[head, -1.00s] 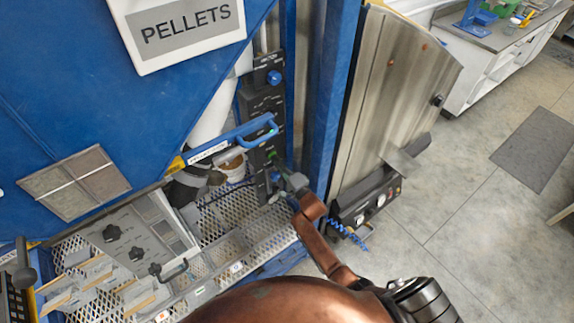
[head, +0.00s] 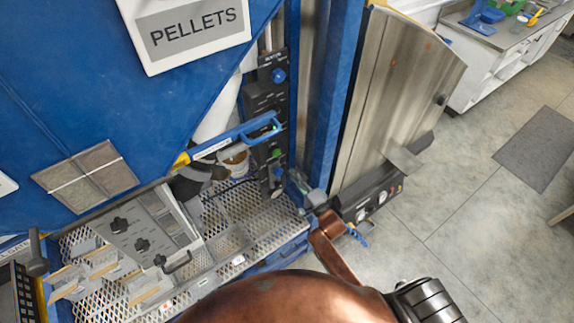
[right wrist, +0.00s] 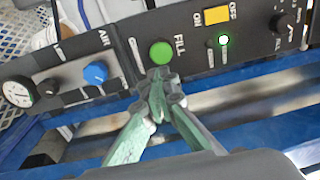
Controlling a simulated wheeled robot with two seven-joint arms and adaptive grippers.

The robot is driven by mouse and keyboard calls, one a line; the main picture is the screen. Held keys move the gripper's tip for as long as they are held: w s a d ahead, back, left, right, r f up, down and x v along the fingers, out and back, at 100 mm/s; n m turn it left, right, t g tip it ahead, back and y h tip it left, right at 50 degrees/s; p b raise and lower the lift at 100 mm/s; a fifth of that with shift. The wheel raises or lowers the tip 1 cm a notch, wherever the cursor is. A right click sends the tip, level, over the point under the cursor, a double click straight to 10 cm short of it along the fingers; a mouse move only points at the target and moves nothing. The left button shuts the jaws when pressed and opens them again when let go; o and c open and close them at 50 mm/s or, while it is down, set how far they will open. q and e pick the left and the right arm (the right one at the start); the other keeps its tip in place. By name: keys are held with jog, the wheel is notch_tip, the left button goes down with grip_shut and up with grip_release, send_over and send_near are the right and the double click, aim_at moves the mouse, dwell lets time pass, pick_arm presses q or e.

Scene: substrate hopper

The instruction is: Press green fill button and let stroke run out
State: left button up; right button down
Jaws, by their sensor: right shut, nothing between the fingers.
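The green fill button (head: 277,153) is on the black control panel (head: 266,105) beside the blue hopper. In the right wrist view the round green button (right wrist: 161,52), marked FILL, is fully visible. My right gripper (head: 297,179) is shut and empty, to the lower right of the button and apart from the panel in the head view. In the right wrist view its closed fingertips (right wrist: 158,78) lie just below the button in the picture; the depth gap is hard to judge there. My left gripper is not in view.
The panel also carries a yellow ON/OFF switch (right wrist: 217,16), a blue AIR knob (right wrist: 95,72) and a gauge (right wrist: 18,92). A pot (head: 235,158) stands under the hopper chute. A blue post (head: 336,95) and steel door (head: 400,90) flank the panel.

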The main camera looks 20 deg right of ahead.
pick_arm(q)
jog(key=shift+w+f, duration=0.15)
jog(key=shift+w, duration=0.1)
pick_arm(e)
jog(key=s, duration=0.3)
jog(key=shift+s+d, duration=0.15)
jog(key=shift+d, duration=0.1)
